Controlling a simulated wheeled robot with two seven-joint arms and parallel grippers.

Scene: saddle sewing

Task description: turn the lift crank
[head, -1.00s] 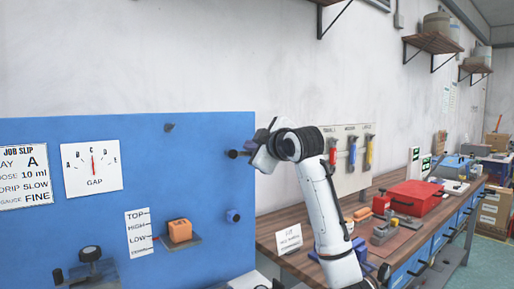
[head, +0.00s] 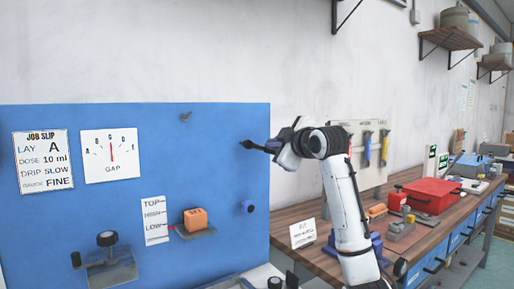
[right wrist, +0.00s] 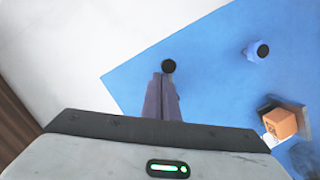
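The blue panel (head: 100,210) carries a lift platform (head: 205,233) with an orange block (head: 195,218) on it, beside a TOP/HIGH/LOW scale (head: 154,220). A black knob (head: 245,144) sticks out near the panel's right edge; which fitting is the lift crank is not labelled. My right gripper (head: 272,147) is at this knob. In the right wrist view its fingers (right wrist: 161,96) lie close together, with the knob (right wrist: 168,66) right at their tips. I cannot tell whether they hold it. A blue round fitting (head: 248,206) sits below the knob. My left gripper is out of view.
A black-topped knob (head: 107,239) stands on a bracket at the panel's lower left.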

